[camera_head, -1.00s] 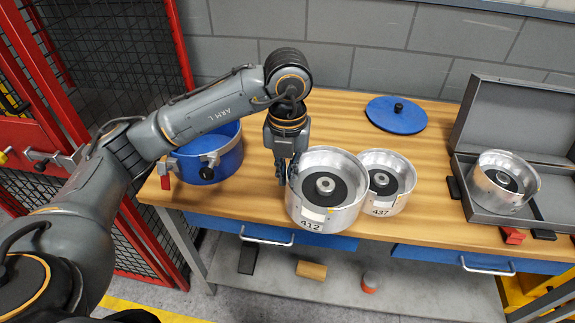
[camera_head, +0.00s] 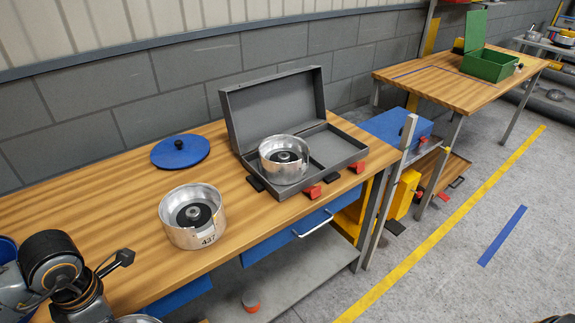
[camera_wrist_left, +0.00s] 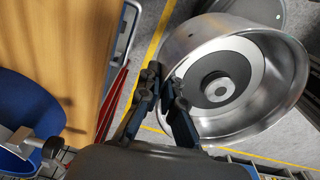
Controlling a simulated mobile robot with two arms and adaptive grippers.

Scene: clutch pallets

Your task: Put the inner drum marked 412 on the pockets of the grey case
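In the left wrist view a silver inner drum (camera_wrist_left: 285,92) with a dark hub hangs clear of the table, tilted in the picture. My left gripper (camera_wrist_left: 165,88) is shut on its wall, one finger each side. Its number is not readable now; the earlier view shows 412 on the drum by this gripper. In the head view only a bit of its rim (camera_head: 138,319) shows at the bottom edge, beside my left arm. The open grey case (camera_head: 345,152) lies on the bench. A drum (camera_head: 284,172) sits in its left part; the right part is empty. My right gripper is out of view.
Drum 437 (camera_head: 181,236) stands on the bench left of the case. A blue lid (camera_head: 180,151) lies behind it. The case's raised lid (camera_head: 277,108) stands at the back. A blue pot (camera_wrist_left: 28,112) is on the bench. A green box (camera_head: 489,64) stands on another table.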

